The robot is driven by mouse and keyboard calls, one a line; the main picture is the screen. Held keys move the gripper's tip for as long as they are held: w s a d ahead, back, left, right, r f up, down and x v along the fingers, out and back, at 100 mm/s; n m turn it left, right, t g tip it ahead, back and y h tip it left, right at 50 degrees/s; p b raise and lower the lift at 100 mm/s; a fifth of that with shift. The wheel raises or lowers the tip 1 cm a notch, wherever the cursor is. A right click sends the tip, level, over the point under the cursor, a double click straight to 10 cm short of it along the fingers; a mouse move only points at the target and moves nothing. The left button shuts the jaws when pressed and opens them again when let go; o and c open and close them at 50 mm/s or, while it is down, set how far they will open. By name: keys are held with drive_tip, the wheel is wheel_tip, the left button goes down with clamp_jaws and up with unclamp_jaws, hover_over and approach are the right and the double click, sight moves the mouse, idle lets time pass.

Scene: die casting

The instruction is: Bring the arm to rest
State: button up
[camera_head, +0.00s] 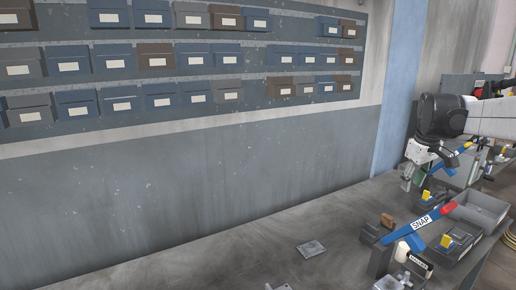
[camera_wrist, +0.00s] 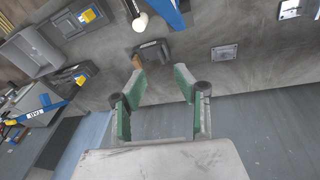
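My arm (camera_head: 485,117) reaches in from the right edge of the head view, with its dark wrist in front of the blue wall strip. My gripper (camera_head: 409,178) hangs below the wrist over the far part of the bench, small and partly hard to make out. In the wrist view my gripper (camera_wrist: 161,83) shows two green-padded fingers spread apart with nothing between them. The bench (camera_wrist: 195,30) lies beyond the fingertips, and no contact with anything shows.
A blue bar marked SNAP (camera_head: 420,222), a grey bin (camera_head: 481,208), a brown block (camera_head: 387,220) and a flat metal plate (camera_head: 312,248) are on the bench (camera_head: 235,255). Wall shelves hold several small boxes (camera_head: 155,56). The bench's left part looks mostly clear.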

drive_tip(key=s+a+r+m+t, duration=0.2)
drive_tip(key=s+a, duration=1.3)
drive_tip(key=a, duration=0.2)
drive_tip(key=s+a+f+t, duration=0.1)
drive_tip(key=s+a+f, duration=0.4)
drive_tip(key=s, duration=0.3)
drive_tip(key=s+a+f+m+t+y, duration=0.1)
drive_tip(key=s+a+f, duration=0.3)
drive_tip(key=s, duration=0.4)
drive_tip(key=shift+a+f+m+t, duration=0.3)
drive_tip(key=shift+a+f+t, duration=0.1)
